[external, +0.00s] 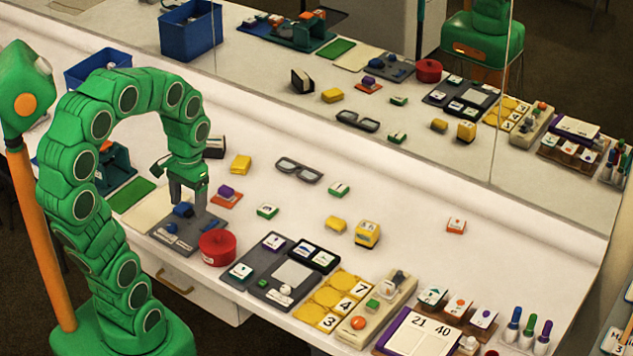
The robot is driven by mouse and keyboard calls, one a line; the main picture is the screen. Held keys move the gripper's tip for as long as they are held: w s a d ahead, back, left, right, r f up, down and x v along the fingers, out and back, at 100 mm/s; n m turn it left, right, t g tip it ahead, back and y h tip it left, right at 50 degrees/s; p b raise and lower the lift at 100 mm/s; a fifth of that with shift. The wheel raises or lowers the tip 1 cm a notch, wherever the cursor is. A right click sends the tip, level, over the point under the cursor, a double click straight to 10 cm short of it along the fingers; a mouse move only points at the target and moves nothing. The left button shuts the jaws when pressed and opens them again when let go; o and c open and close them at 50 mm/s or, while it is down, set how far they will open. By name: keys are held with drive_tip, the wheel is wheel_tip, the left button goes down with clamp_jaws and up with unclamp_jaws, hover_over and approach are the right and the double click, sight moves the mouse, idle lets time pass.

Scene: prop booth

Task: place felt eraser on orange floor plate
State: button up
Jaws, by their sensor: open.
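A dark block with a paler side (214,147) looks like the felt eraser. It stands on the white counter behind my gripper, partly hidden by my arm. A small orange plate (219,201) lies right of my gripper and has a purple block (227,191) on it. I cannot tell for sure whether this is the orange floor plate; a small orange tile with a white face (456,226) lies far to the right. My gripper (187,209) points down, open, over a grey board (172,236) with blue pieces, and its fingers partly hide a blue piece (182,209).
A red round tin (217,247) stands right of the grey board. Yellow blocks (240,165), glasses (299,170) and small green-edged tiles (339,190) are spread behind. Boards and trays line the front edge. A mirror (400,60) along the back repeats the counter. The right rear counter is mostly clear.

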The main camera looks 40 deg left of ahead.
drive_tip(key=s+d, duration=0.2)
drive_tip(key=s, duration=0.7)
drive_tip(key=shift+s+f, duration=0.2)
drive_tip(key=shift+f, duration=0.05)
idle(0.7)
